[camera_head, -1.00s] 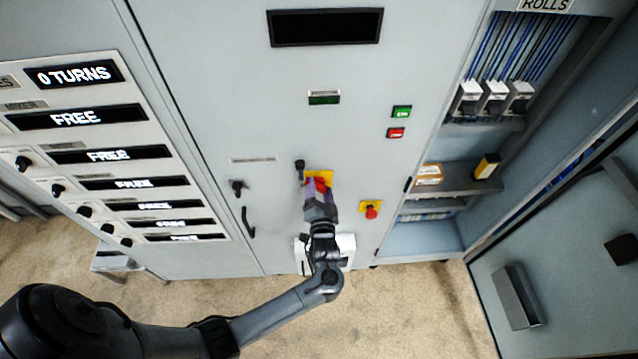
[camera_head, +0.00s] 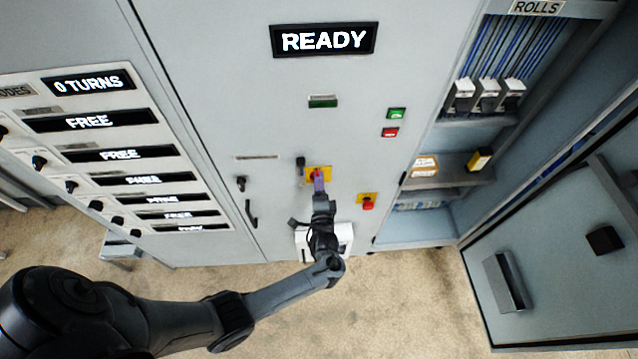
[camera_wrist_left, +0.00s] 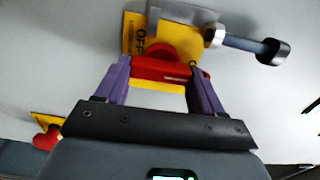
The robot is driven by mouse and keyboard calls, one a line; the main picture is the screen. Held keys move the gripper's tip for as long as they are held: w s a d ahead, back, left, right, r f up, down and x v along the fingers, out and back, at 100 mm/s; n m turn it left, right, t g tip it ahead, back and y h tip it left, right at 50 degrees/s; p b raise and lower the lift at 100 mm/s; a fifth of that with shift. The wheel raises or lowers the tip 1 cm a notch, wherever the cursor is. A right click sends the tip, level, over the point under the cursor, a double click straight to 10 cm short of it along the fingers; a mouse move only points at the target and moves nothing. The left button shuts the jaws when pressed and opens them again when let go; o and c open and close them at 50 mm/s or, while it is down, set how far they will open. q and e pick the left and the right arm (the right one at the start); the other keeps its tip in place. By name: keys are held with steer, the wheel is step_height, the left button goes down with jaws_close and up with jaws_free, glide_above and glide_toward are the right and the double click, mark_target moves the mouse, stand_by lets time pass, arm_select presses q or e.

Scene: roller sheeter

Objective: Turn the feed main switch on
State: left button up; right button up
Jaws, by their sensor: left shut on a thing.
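The feed main switch has a red handle on a yellow plate (camera_head: 325,171) on the grey cabinet front. In the left wrist view the red handle (camera_wrist_left: 165,68) lies crosswise between the two purple fingers, in front of the yellow plate (camera_wrist_left: 136,38) with "OFF" lettering. My left gripper (camera_head: 318,180) is shut on the red handle. The display (camera_head: 325,40) above reads "READY". Part of the handle is hidden by the gripper in the head view. My right gripper is not in view.
A red stop button (camera_head: 367,203) on a yellow plate sits to the right of the switch. A black knob (camera_head: 300,163) stands out close to its left. Green (camera_head: 397,113) and red (camera_head: 390,132) buttons are higher up. An open cabinet door (camera_head: 550,260) stands at the right.

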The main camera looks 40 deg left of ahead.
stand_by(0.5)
arm_select(q)
steer(key=o, duration=1)
steer(key=shift+o, duration=0.2)
steer(key=shift+d, duration=0.1)
steer(key=b+v, duration=0.1)
steer(key=v, duration=0.9)
steer(key=shift+s+d, duration=0.2)
steer(key=shift+s, duration=0.1)
steer(key=shift+s, duration=0.1)
